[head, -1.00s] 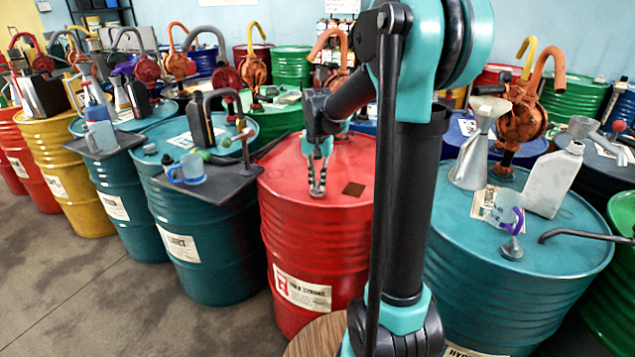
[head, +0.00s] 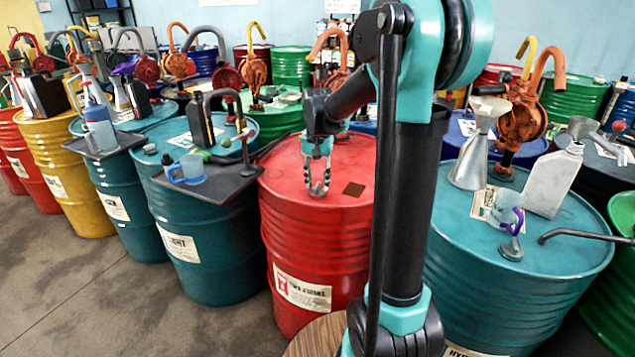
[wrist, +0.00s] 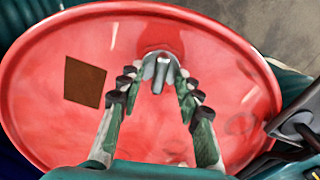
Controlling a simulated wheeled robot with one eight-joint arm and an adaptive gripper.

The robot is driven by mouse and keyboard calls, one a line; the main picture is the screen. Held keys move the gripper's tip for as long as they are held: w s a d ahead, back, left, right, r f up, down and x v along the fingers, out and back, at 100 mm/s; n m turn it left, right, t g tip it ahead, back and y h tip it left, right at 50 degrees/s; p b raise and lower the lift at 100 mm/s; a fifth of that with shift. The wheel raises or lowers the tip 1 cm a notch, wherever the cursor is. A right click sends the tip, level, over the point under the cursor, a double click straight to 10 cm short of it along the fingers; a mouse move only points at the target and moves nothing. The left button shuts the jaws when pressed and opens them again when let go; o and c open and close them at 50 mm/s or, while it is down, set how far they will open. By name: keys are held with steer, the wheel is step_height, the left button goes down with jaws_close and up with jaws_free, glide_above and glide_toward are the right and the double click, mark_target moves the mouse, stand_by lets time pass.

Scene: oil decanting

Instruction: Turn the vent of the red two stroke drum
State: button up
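The red drum (head: 310,235) stands upright in the middle of the head view, with a white label low on its side. Its red lid (wrist: 225,70) fills most of the wrist view. My gripper (head: 318,190) points down over the lid, its fingers apart with a visible gap. In the wrist view the two fingers (wrist: 159,77) converge around a small grey metal part, which looks like the vent (wrist: 160,68). I cannot tell whether the tips touch it. A darker red round patch lies just beyond. A brown square patch (wrist: 84,81) lies on the lid.
A teal drum on the left carries a dark tray (head: 228,180) with a blue mug (head: 188,170). A teal drum on the right carries a metal funnel (head: 474,155) and a pale bottle (head: 553,180). Several drums with hand pumps stand behind. Floor is clear at front left.

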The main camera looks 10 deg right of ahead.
mark_target(318, 184)
step_height(318, 184, up, 12)
stand_by(0.5)
steer(key=shift+f, duration=0.1)
steer(key=s+d+f+n+t, duration=0.2)
steer(key=s+f, duration=0.9)
steer(key=s+d+f+n+t, duration=0.2)
steer(key=s+f+n, duration=0.1)
steer(key=s+f, duration=0.8)
stand_by(0.7)
